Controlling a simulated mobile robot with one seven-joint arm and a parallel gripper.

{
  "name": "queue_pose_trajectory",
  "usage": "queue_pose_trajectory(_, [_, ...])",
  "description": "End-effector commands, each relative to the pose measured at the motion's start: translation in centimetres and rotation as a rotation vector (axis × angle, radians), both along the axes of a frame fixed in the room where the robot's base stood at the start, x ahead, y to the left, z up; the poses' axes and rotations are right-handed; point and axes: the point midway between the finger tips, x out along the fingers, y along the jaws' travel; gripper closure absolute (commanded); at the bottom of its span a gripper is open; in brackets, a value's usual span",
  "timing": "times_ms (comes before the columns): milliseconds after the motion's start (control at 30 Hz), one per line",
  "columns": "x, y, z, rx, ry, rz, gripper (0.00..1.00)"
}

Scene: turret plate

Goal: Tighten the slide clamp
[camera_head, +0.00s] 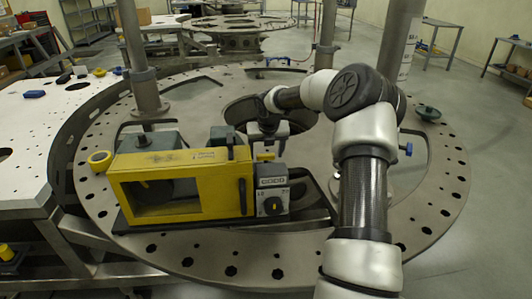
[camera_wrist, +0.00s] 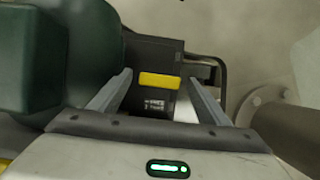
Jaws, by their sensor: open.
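A yellow machine housing (camera_head: 160,187) stands on the round turret plate (camera_head: 350,236), with a grey dial unit (camera_head: 272,192) at its right end. A small yellow bar (camera_wrist: 160,80) sits on a dark block (camera_wrist: 153,54) in the wrist view; it may be the slide clamp's handle, but I cannot tell for sure. My gripper (camera_wrist: 159,78) is open, with one finger on each side of the bar in that view and a gap to each. Whether the fingers are at its depth is unclear.
A dark green rounded body (camera_wrist: 95,45) lies close to my left finger in the wrist view. A grey post (camera_wrist: 285,120) stands at the right. A blue-handled part (camera_head: 408,149) is on the plate's right side. The plate's front rim is clear.

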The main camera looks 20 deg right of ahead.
Motion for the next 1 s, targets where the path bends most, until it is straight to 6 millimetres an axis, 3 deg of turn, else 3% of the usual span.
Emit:
queue_pose_trajectory(233, [0.03, 0.0, -0.05, 0.0, 0.0, 0.0, 0.3])
queue_pose_trajectory(500, [0.03, 0.0, -0.03, 0.0, 0.0, 0.0, 0.71])
queue_pose_trajectory(767, [0.05, 0.1, 0.0, -0.001, 0.0, -0.028, 0.71])
queue_pose_trajectory(1000, [0.13, 0.25, 0.1, -0.003, -0.001, -0.15, 0.71])
